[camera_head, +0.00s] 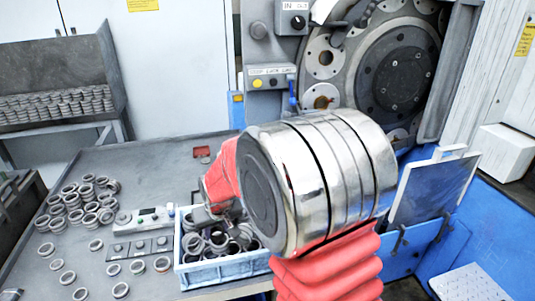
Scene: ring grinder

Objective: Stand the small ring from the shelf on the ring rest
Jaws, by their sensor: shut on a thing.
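My gripper (222,217) shows only in part, as a dark shape beyond my red and chrome arm, low over the near end of the worktable. It is shut on a small ring, but my arm hides most of the jaws and the ring's outline is unclear. The shelf (60,72) at the left is a grey rack holding many small grey rings (62,106) in rows. I cannot make out the ring rest for certain.
A blue-and-white crate (222,270) of rings stands below my gripper. Loose rings (88,200) and a control box (145,218) lie on the grey worktable (150,165). The grinder (375,70) stands behind my arm. The table's back middle is mostly clear.

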